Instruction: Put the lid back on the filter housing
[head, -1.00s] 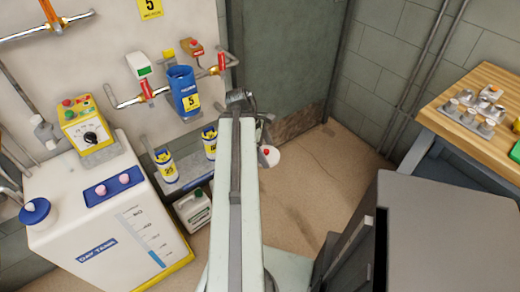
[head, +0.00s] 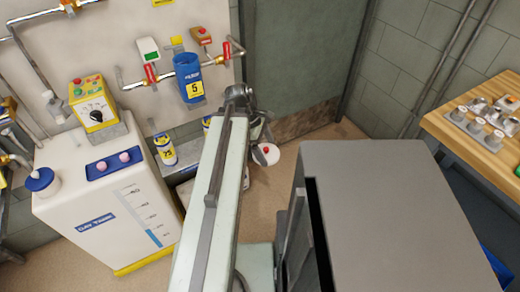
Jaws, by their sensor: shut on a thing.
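The filter housing (head: 188,80) is a blue cylinder with a yellow "5" label, mounted on the pipe along the white wall panel. Its top looks open, with no lid on it. The fingers are small and partly hidden by my arm's end.
Red-handled valves (head: 151,75) flank the housing on the pipe. A white dosing tank (head: 110,205) stands at the left. A yellow-labelled can (head: 165,149) stands below the housing. A wooden bench (head: 465,135) holds metal parts.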

